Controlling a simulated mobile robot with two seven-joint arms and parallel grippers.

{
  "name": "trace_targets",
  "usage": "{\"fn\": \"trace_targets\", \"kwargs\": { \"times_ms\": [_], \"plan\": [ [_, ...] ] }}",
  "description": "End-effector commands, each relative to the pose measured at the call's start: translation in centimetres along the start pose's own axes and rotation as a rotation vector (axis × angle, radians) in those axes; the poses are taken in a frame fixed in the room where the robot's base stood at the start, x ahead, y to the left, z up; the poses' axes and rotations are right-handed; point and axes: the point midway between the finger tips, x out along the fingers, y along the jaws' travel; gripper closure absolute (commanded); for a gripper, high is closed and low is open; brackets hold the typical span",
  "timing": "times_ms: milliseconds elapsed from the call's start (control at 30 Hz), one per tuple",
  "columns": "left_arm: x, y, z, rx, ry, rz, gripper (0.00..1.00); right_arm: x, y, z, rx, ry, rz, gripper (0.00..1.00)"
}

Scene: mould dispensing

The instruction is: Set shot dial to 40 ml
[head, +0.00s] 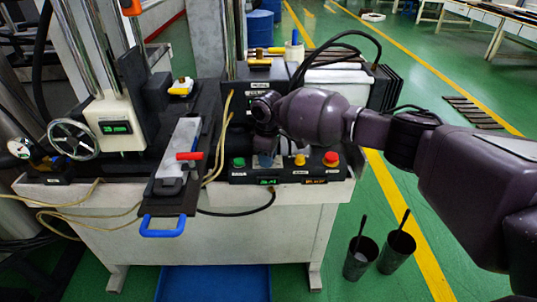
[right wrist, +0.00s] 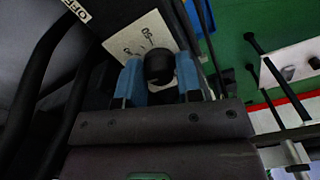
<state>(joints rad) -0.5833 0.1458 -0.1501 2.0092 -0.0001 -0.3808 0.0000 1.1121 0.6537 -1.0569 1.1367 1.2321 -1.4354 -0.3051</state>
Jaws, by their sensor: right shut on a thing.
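The shot dial (right wrist: 158,64) is a round black knob on a pale plate (right wrist: 137,40) with dark markings, seen in the right wrist view. My right gripper (right wrist: 160,78) has its two blue fingers on either side of the knob and is shut on it. In the head view the right gripper (head: 265,158) points down at the dark control box (head: 220,176), and its wrist hides the dial. The dial's setting cannot be read. A small green display (head: 267,181) is lit on the box's front, its digits too small to read surely. My left gripper is not in view.
Green (head: 239,162), yellow (head: 300,159) and red (head: 331,157) buttons sit close to the right gripper. A mould slide with a blue handle (head: 162,226) and red lever (head: 190,156) lies to the left. Yellowish cables (head: 222,140) run beside the box. Two dark buckets (head: 397,252) stand on the floor.

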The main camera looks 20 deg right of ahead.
Motion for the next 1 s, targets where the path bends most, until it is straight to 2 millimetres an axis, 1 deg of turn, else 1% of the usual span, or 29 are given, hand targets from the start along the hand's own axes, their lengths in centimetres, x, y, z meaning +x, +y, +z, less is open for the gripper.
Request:
{"fn": "trace_targets", "kwargs": {
  "times_ms": [33,267,600,800,1000],
  "plan": [
    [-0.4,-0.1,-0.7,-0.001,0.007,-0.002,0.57,-0.6,-0.1,-0.1,0.037,0.004,0.001,0.91],
    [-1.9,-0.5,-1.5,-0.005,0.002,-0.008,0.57,-0.6,-0.1,-0.1,0.241,0.002,-0.001,0.91],
    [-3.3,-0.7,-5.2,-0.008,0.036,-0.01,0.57,-0.3,-0.1,0.0,0.507,0.0,-0.002,0.91],
    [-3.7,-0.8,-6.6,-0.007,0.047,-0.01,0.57,-0.2,-0.1,-0.1,0.61,0.001,-0.002,0.91],
    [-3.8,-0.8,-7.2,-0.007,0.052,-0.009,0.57,-0.1,-0.1,0.0,0.664,0.0,-0.001,0.91]
  ]
}}
